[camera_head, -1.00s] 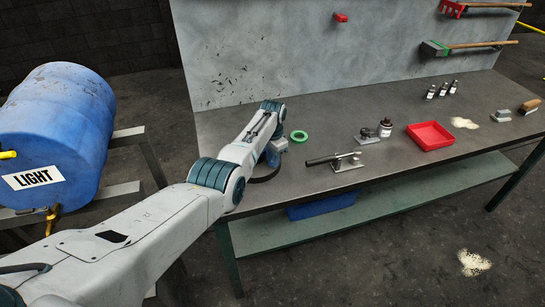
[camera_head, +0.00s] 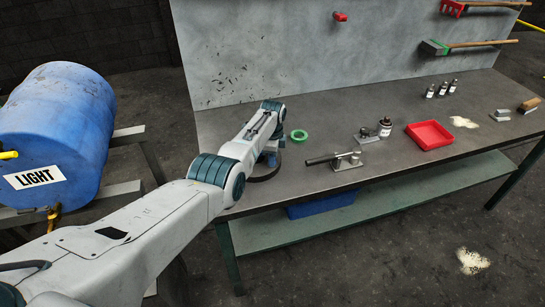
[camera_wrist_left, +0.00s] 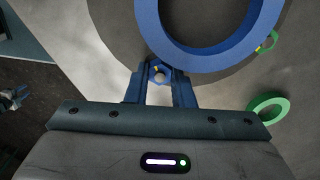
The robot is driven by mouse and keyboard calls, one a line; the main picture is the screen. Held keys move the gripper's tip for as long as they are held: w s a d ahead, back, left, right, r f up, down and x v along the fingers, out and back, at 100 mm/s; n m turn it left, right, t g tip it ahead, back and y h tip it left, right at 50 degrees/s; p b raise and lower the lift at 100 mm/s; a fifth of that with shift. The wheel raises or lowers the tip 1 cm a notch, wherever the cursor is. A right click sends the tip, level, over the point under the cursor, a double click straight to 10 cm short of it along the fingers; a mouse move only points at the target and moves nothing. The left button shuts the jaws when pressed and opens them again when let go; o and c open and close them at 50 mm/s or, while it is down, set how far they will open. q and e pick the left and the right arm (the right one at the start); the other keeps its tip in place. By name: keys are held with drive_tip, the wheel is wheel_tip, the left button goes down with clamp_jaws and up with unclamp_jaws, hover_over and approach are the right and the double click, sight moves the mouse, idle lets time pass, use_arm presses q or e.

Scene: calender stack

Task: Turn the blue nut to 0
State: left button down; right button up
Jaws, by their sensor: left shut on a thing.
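The small blue nut (camera_wrist_left: 158,77) sits between the fingers of my left gripper (camera_wrist_left: 160,76) in the left wrist view. The fingers are shut on it from both sides. A small yellow mark shows on the nut's upper edge. A large blue ring (camera_wrist_left: 221,48) lies right beyond the nut, over a dark round disc (camera_wrist_left: 113,22). A small green nut-like piece with a yellow mark (camera_wrist_left: 268,42) is at the ring's right side. In the head view my left wrist hides most of the gripper and nut. I cannot read a 0 mark. My right gripper is not in view.
A loose green ring (camera_head: 299,136) lies on the workbench (camera_head: 330,119) right of my wrist. A metal tool with a dark handle (camera_head: 335,159), a bottle (camera_head: 385,127) and a red tray (camera_head: 429,135) stand further right. A blue barrel (camera_head: 60,125) is at the left.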

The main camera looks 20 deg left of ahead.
use_arm(q)
drive_tip(key=shift+w+r+m, duration=0.15)
drive_tip(key=shift+r+m, duration=0.05)
drive_tip(key=shift+m, duration=0.2)
drive_tip(key=c, duration=1.2)
unclamp_jaws()
drive_tip(key=shift+f, duration=0.1)
drive_tip(key=shift+c, duration=0.2)
drive_tip(key=shift+r, duration=0.55)
wheel_tip(320, 180, up, 10)
drive_tip(key=b, duration=0.1)
drive_tip(key=shift+f, duration=0.1)
